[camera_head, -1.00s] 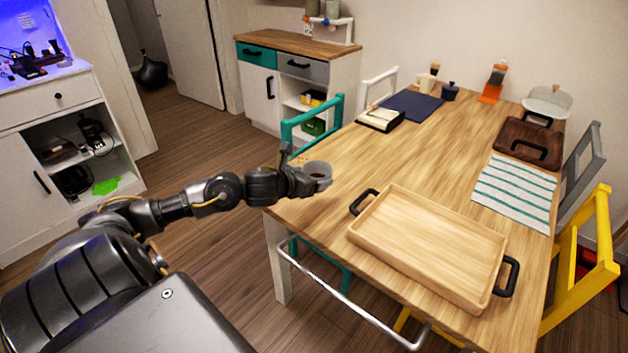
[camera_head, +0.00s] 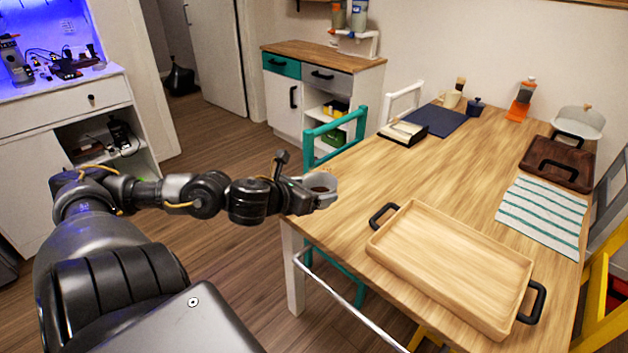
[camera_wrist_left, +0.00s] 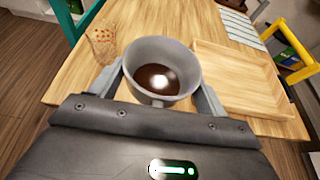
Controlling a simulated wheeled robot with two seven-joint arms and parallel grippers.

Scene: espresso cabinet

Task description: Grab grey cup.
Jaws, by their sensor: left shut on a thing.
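The grey cup (camera_wrist_left: 160,53) with dark brown liquid inside is between the two fingers of my left gripper in the left wrist view. In the head view, my left gripper (camera_head: 322,198) is shut on the grey cup (camera_head: 320,182) at the left corner of the wooden table (camera_head: 440,155). The cup looks upright. Whether its base touches the table cannot be told. My right gripper is not in view.
A wooden tray (camera_head: 450,262) with black handles lies right of the cup. A patterned glass (camera_wrist_left: 102,45) stands near the cup in the left wrist view. A teal chair (camera_head: 334,135) is behind the gripper. A metal bar (camera_head: 350,305) runs along the table's near side.

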